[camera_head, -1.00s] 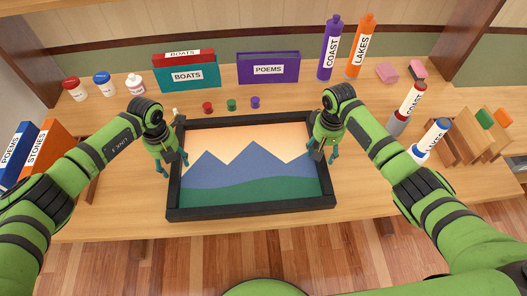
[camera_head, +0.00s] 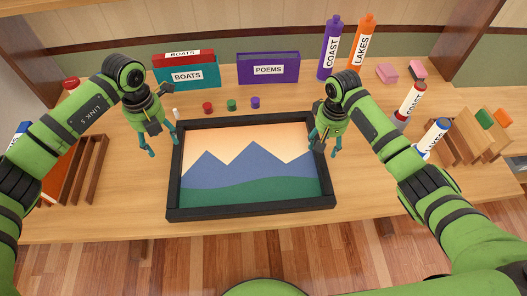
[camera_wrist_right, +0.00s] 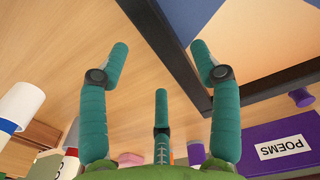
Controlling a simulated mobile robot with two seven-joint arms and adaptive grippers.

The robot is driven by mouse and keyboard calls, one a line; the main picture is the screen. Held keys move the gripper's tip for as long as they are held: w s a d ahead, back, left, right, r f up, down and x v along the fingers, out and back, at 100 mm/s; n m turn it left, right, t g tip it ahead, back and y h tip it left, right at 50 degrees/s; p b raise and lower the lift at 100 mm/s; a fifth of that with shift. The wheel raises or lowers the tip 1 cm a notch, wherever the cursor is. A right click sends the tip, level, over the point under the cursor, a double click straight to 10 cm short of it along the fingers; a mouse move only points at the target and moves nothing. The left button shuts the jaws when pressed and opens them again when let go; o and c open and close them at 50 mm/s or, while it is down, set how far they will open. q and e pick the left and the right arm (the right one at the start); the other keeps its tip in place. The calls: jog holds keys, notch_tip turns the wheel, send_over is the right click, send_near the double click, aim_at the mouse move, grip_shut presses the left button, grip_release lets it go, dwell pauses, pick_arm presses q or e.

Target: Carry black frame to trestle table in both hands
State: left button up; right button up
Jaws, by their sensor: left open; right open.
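The black frame (camera_head: 250,211) lies flat on a wooden table (camera_head: 100,215), holding a picture of blue mountains and a green hill. My left gripper (camera_head: 163,147) is open and empty, above the table just beyond the frame's left side, apart from it. My right gripper (camera_head: 322,150) is open at the frame's right side, near the far right corner. In the right wrist view the frame's black edge (camera_wrist_right: 168,42) runs between the spread fingers (camera_wrist_right: 161,65), and contact cannot be told.
Small red, green and purple pots (camera_head: 231,104) stand just behind the frame. Behind them are a teal BOATS box (camera_head: 187,77) and a purple POEMS box (camera_head: 268,69). Tall bottles (camera_head: 330,48), tubes (camera_head: 434,139) and a wooden rack (camera_head: 470,140) stand to the right. A wooden rack (camera_head: 82,170) stands left.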

notch_tip(320, 180, up, 8)
jog(key=shift+r, duration=0.1)
dwell(0.6)
